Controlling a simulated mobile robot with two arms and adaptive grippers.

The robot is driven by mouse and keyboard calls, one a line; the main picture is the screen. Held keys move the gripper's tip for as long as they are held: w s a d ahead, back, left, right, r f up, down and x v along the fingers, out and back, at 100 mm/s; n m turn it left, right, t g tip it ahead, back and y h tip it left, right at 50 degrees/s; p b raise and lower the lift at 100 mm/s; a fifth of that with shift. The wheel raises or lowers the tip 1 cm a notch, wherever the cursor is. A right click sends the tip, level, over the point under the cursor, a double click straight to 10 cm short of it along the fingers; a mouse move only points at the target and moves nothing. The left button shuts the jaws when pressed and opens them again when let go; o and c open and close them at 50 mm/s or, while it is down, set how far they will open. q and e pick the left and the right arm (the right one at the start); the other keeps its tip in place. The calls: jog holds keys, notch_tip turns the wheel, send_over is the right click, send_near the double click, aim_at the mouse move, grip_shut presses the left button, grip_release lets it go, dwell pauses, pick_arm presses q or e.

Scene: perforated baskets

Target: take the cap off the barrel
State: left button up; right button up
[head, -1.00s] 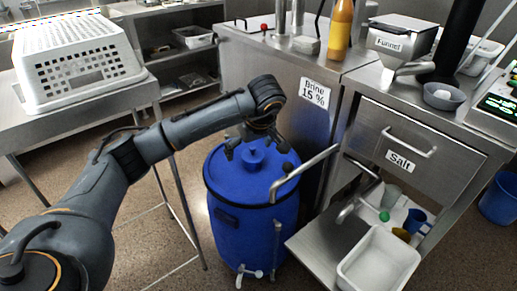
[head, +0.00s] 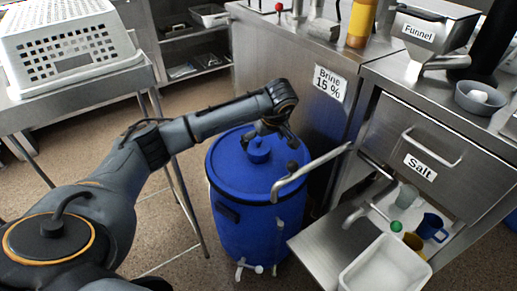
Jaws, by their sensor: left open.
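The blue barrel (head: 255,225) stands upright on the floor at the middle of the head view. Its round blue lid has a small blue cap (head: 259,155) that sticks up near the centre. My left gripper (head: 268,141) is open, above and just behind the cap, with its fingers spread and pointing down. I cannot tell whether a finger touches the cap. My right gripper is not in view.
A bent metal pipe (head: 312,166) crosses the barrel's right edge. A steel cabinet labelled Brine (head: 295,85) stands close behind. A pull-out shelf (head: 335,245) with a white tub (head: 388,268) is at right. A white perforated basket (head: 70,45) sits on a left table.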

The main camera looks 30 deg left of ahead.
aim_at(259, 148)
pick_arm(q)
jog(key=x, duration=0.5)
jog(key=shift+w+a+b, duration=0.25)
jog(key=shift+w+b, duration=0.1)
jog(key=shift+b, duration=0.05)
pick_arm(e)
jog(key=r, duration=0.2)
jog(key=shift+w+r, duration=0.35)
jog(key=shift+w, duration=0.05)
pick_arm(q)
jog(key=shift+r, duration=0.1)
jog(key=c, duration=1.2)
